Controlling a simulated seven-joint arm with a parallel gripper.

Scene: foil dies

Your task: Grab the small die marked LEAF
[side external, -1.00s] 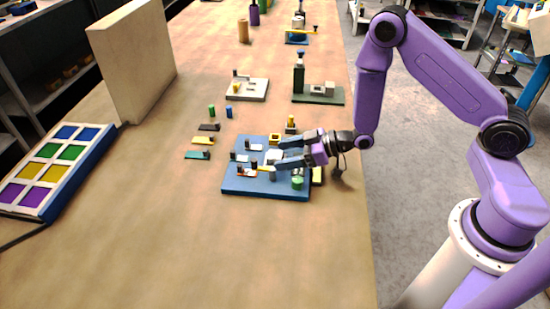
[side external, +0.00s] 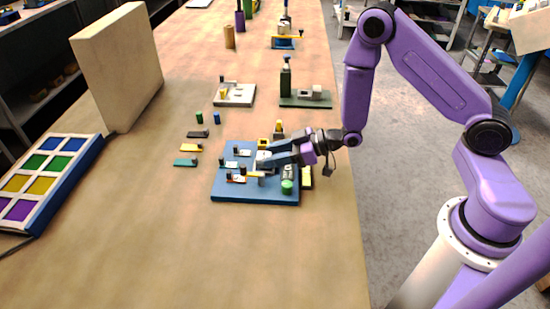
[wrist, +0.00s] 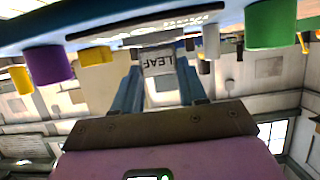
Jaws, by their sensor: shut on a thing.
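The small pale die marked LEAF (wrist: 158,62) sits between my gripper's two blue fingers in the wrist view, its lettering upside down there. My gripper (wrist: 160,72) is shut on it, one finger against each side. In the side view my gripper (side external: 268,156) reaches in from the right, low over the blue board (side external: 250,193). The die shows there only as a small pale block (side external: 262,157) at the fingertips. I cannot tell whether it touches the board.
A green knob (side external: 288,186) stands at the board's front right, and small dark-knobbed plates at its left. Teal (side external: 185,162), yellow (side external: 191,148) and dark plates lie left of the board. A pale fixture (side external: 235,96) and a green fixture (side external: 305,99) stand behind. The front table is clear.

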